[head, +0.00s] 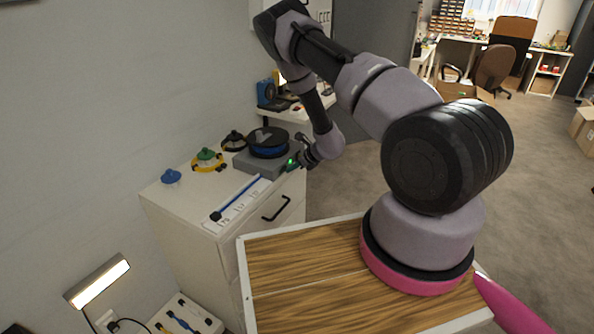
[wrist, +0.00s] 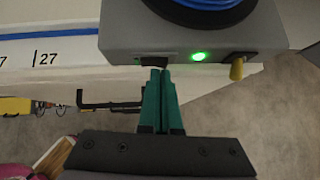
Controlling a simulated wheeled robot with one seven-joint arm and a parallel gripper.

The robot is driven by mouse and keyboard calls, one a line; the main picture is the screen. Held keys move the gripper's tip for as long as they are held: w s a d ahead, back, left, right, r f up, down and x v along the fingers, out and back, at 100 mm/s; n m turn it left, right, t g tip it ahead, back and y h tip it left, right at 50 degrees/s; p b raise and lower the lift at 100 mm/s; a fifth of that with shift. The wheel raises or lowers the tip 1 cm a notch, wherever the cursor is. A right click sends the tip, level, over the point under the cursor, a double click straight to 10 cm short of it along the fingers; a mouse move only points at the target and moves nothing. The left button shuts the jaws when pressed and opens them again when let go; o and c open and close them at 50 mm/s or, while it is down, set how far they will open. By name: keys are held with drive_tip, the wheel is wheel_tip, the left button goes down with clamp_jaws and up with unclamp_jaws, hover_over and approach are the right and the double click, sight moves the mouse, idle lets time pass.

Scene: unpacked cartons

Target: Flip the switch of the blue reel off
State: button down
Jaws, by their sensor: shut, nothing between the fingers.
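The blue reel (head: 268,150) sits on a grey box (head: 243,161) on top of the white cabinet; it also shows at the top of the wrist view (wrist: 205,4). The box's front face (wrist: 125,45) carries a dark switch (wrist: 154,60), a lit green light (wrist: 198,56) and a yellow-tipped lever (wrist: 237,67). My gripper (wrist: 160,72) is shut and empty, its green fingertips at the dark switch and partly covering it. I cannot tell whether they touch it. In the head view my gripper (head: 297,163) is at the box's front right.
On the white cabinet (head: 175,205) are a blue knob-like piece (head: 170,176), a green-topped piece with a yellow ring (head: 207,157) and a dark piece (head: 234,139). A blue rod (head: 236,194) lies along a marked strip at the front edge. A black drawer handle (head: 276,209) sticks out below.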

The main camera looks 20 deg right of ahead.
idle(0.3)
drive_tip(key=shift+w+a+r+n+y, duration=0.1)
drive_tip(key=shift+w+a+n+y, duration=0.2)
drive_tip(key=shift+w+n, duration=0.2)
drive_tip(key=shift+s, duration=0.1)
drive_tip(key=shift+s+a, duration=0.55)
drive_tip(key=shift+a, duration=0.1)
